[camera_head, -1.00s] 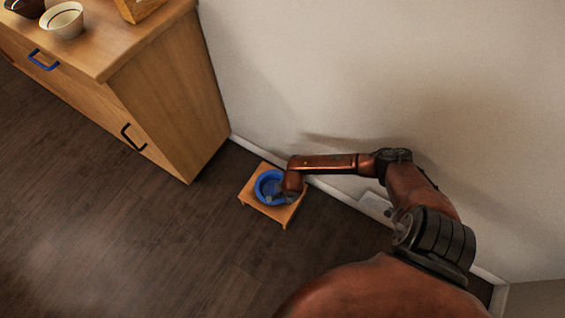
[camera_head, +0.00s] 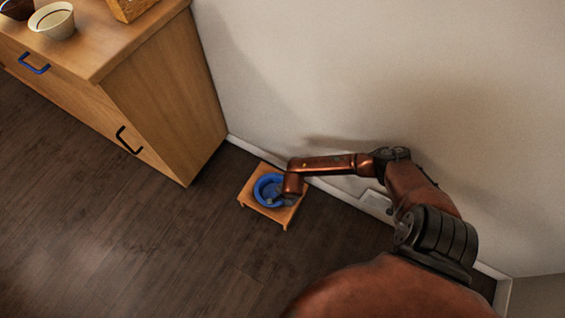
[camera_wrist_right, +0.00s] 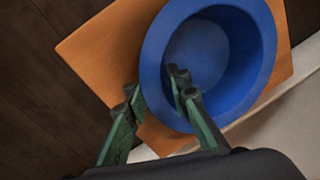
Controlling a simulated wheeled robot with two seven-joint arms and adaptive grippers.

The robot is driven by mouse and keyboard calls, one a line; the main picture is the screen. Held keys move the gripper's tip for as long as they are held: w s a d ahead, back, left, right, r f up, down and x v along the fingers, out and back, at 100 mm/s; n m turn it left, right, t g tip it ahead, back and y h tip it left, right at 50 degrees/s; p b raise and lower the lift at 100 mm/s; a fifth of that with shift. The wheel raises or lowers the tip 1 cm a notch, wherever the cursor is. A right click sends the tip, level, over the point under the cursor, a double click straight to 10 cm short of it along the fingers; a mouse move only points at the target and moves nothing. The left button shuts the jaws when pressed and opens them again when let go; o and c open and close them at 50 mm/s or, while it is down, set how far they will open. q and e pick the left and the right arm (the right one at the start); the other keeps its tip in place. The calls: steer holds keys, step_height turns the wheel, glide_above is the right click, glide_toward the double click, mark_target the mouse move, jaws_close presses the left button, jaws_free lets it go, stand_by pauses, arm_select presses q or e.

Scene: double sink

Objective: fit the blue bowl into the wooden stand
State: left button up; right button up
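The blue bowl (camera_head: 258,191) shows over the top of the small wooden stand (camera_head: 249,201), which stands on the floor by the wall. I cannot tell how deep the bowl sits. In the right wrist view the bowl (camera_wrist_right: 258,60) is large and round, with the orange-brown stand (camera_wrist_right: 100,55) under it. My right gripper (camera_head: 279,200) reaches down at the bowl's near right side. My left gripper is not in view.
A wooden cabinet (camera_head: 165,100) stands at the upper left, with a cream bowl (camera_head: 53,22) and a dark bowl (camera_head: 17,8) on top. The pale wall (camera_head: 390,70) runs close behind the stand. The dark floor (camera_head: 110,220) to the left is clear.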

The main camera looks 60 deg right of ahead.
steer(key=o, duration=0.6)
steer(key=shift+s, duration=0.1)
steer(key=shift+c, duration=0.2)
step_height(320, 180, up, 3)
steer(key=shift+r+p, duration=0.1)
steer(key=shift+p, duration=0.85)
steer(key=shift+r, duration=0.15)
step_height(320, 180, up, 7)
steer(key=p, duration=0.3)
steer(key=shift+p, duration=0.4)
arm_select(q)
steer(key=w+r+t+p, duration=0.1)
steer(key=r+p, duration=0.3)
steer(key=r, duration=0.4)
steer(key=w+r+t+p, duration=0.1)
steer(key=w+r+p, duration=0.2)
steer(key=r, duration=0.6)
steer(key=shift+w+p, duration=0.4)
steer(key=shift+p, duration=0.05)
arm_select(e)
steer(key=w+a+r+n, duration=0.2)
steer(key=a+r, duration=0.3)
steer(key=r, duration=0.4)
steer(key=w+a+r+n, duration=0.2)
steer(key=a+r, duration=0.3)
steer(key=r, duration=0.4)
steer(key=shift+w+a+r+y, duration=0.2)
steer(key=shift+a+r+y, duration=0.1)
steer(key=shift+a+y, duration=0.1)
